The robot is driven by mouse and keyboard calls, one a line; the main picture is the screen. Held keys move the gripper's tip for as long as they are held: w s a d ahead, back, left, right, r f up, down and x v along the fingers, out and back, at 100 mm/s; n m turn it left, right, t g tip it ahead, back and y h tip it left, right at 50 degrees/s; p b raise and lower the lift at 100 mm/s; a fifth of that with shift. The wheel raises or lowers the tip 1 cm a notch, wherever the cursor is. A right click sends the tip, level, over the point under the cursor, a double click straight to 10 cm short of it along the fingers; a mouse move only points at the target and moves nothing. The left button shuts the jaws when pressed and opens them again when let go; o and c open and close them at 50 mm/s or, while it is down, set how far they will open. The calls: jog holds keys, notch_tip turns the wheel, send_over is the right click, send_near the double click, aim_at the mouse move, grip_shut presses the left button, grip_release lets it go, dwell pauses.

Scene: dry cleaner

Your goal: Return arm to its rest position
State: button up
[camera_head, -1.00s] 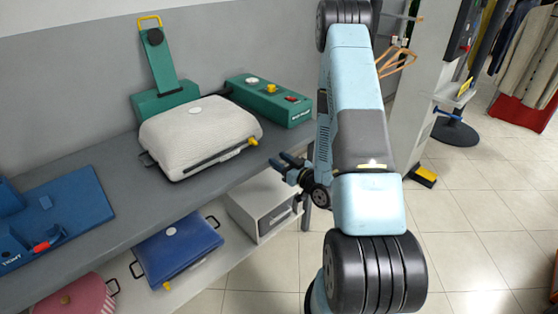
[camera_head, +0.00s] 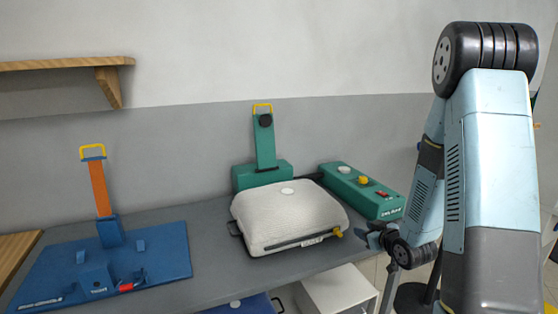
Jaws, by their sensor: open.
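My gripper (camera_head: 373,236) is at the end of my light blue and black arm, on the right side of the view. It is open and empty, with its dark fingers pointing left. It hangs by the right front edge of the grey counter (camera_head: 215,225), just right of the white padded cushion (camera_head: 285,214). I cannot tell its exact gap from the counter edge. My upper arm stands large in the foreground at the right and hides what lies behind it.
A green stand with a yellow handle (camera_head: 265,142) rises behind the cushion. A green box with knobs (camera_head: 361,190) sits to its right. A blue base with an orange upright (camera_head: 98,190) is at left. A white box (camera_head: 338,290) is below the counter. A wooden shelf (camera_head: 60,66) is on the wall.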

jog(key=s+r+m+g+h, duration=0.2)
jog(key=s+r, duration=0.3)
jog(key=r, duration=0.4)
jog(key=s+r+m+g+h, duration=0.1)
jog(key=s+r+g+h, duration=0.2)
jog(key=r, duration=0.5)
jog(key=s+a+r+m+g, duration=0.1)
jog(key=s+r, duration=0.2)
jog(key=s, duration=0.4)
jog(key=s+a+r+m, duration=0.1)
jog(key=s+a+r, duration=0.1)
jog(key=s, duration=0.6)
jog(key=s+a+r+g+y, duration=0.1)
jog(key=s+r, duration=0.2)
jog(key=s, duration=0.5)
jog(key=shift+a+r+m+g, duration=0.25)
jog(key=shift+r+m+g, duration=0.05)
jog(key=shift+m, duration=0.1)
